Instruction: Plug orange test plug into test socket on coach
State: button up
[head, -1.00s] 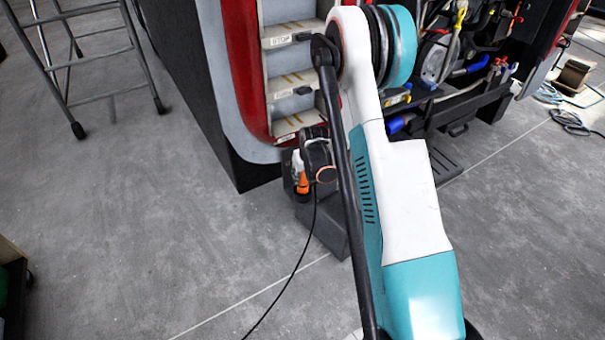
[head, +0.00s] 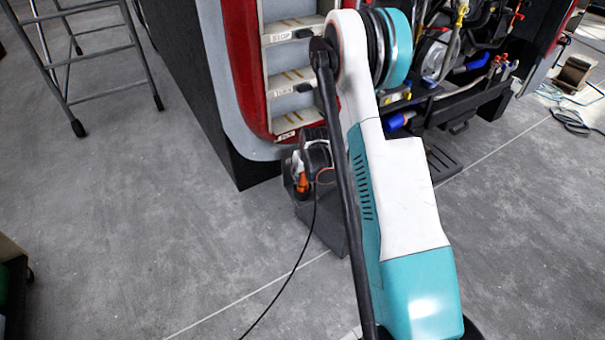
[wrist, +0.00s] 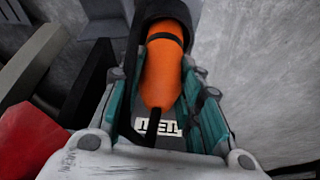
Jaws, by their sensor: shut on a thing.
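The orange test plug (wrist: 162,75) lies lengthwise between the teal-sided fingers of my gripper (wrist: 165,55) in the wrist view. My gripper is shut on it. A black ring (wrist: 166,10) surrounds the plug's far end; I cannot tell whether it is the plug's collar or the socket. In the head view the plug (head: 302,187) is a small orange patch at my gripper (head: 303,172), low beside the coach's (head: 240,70) step entrance. A thin black cable (head: 295,265) trails from it. The test socket cannot be made out clearly; my arm and gripper hide part of that area.
A dark box-like block (head: 325,225) stands on the floor below my gripper. Coach steps (head: 292,85) rise above it. An open bay with hoses (head: 465,65) is at right. A metal ladder (head: 100,50) stands at left. The grey floor in front is mostly clear.

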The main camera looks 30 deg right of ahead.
jog(key=shift+f, duration=0.85)
dwell(1.9)
jog(key=o, duration=1)
jog(key=shift+c, duration=0.2)
jog(key=p+v, duration=0.4)
jog(key=v, duration=0.7)
jog(key=shift+p, duration=0.3)
